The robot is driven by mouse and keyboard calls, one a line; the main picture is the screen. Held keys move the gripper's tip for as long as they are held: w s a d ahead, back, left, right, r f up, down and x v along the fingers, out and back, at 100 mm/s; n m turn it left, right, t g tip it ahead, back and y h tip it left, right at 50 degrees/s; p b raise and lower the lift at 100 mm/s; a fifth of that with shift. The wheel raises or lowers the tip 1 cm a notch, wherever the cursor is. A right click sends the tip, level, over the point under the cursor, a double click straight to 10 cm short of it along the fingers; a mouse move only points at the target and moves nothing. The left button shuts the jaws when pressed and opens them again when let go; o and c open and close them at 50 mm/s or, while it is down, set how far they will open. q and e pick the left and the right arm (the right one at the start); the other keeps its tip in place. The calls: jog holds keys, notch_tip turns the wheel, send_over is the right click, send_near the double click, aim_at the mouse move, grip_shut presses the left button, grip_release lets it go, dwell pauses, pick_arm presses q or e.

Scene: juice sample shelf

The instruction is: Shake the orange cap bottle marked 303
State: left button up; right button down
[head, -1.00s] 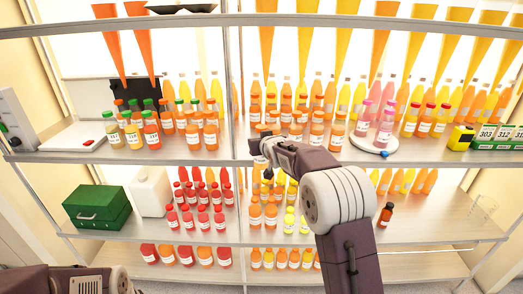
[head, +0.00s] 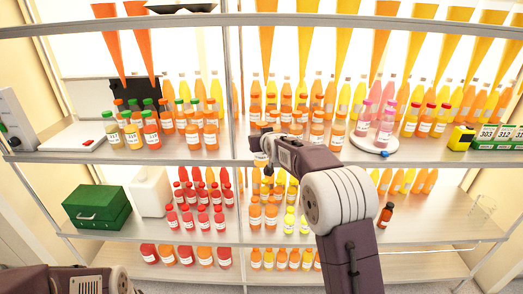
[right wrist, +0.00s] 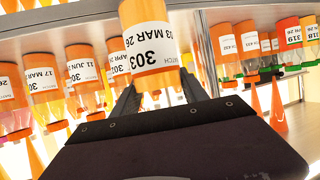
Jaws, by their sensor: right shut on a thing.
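The orange cap bottle marked 303 (right wrist: 150,48) holds orange juice and has a white label dated MAR 26. It fills the top middle of the right wrist view, where the picture is upside down, and its upper end is cut off by the frame edge. My right gripper (right wrist: 160,90) is shut on this bottle, one dark finger on each side. In the head view my right gripper (head: 258,148) is at the front edge of the middle shelf, left of centre. The held bottle is hard to pick out there among similar ones. Only part of my left arm shows at the bottom left; its gripper is out of view.
Several orange bottles (head: 316,130) stand close to my right gripper on the middle shelf (head: 210,155). A round white device (head: 374,141) is to the right. An upright post (head: 233,100) is just left of the gripper. Open space lies in front of the shelves.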

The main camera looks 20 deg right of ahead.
jog(key=r, duration=0.6)
jog(key=shift+w+r, duration=0.1)
jog(key=shift+w, duration=0.15)
jog(key=f, duration=0.4)
jog(key=s+f, duration=0.1)
jog(key=f, duration=0.1)
jog(key=shift+a+f, duration=0.1)
jog(key=shift+f, duration=0.35)
jog(key=shift+w+f, duration=0.2)
jog(key=shift+w, duration=0.15)
jog(key=shift+s+r, duration=0.15)
